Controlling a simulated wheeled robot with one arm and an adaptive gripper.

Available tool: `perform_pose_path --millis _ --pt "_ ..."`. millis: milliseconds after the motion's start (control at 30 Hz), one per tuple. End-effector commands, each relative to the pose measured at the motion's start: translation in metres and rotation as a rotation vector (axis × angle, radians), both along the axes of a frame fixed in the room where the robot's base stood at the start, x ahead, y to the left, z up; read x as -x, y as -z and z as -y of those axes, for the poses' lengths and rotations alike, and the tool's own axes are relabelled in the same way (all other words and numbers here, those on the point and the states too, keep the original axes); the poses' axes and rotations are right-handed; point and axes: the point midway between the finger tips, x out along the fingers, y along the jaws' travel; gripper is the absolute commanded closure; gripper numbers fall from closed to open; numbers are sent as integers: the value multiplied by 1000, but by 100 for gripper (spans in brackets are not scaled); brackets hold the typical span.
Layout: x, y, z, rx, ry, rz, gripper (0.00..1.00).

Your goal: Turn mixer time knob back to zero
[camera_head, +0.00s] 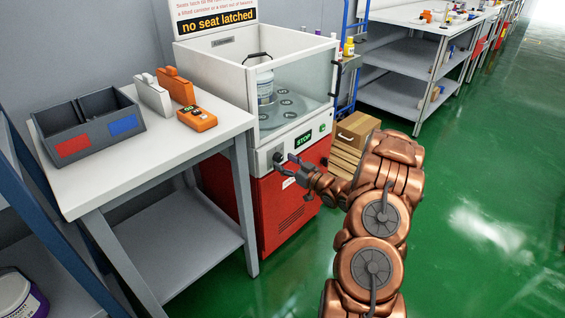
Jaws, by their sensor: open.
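The mixer (310,115) is a white cabinet with a clear window on a red base (300,205). Its front panel has a small green-lit display reading "STOP" (303,140) and a green button (323,128). My gripper (281,162) is at the left part of this panel, its fingers open. A dark knob-like part (277,158) shows at the fingers; I cannot tell its setting or whether the fingers touch it. A canister (265,88) with a dark handle stands inside on a round grey plate (287,112).
A white table (160,160) at left holds a grey two-part bin (78,128), a white device and orange devices (198,118). Cardboard boxes (356,130) lie right of the mixer. Green floor (475,190) is clear at right.

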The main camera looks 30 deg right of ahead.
Motion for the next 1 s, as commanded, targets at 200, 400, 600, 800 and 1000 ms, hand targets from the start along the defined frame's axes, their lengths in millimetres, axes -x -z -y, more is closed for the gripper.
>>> perform_pose_path --millis 200,400,600,800,1000 --pt "-13 0 -3 -2 1 0 37" --pt "-16 0 -4 -2 1 0 37" --pt "-15 0 -4 -1 1 0 44" --pt "-15 0 -4 -1 1 0 64" --pt "-15 0 -4 -1 1 0 85"
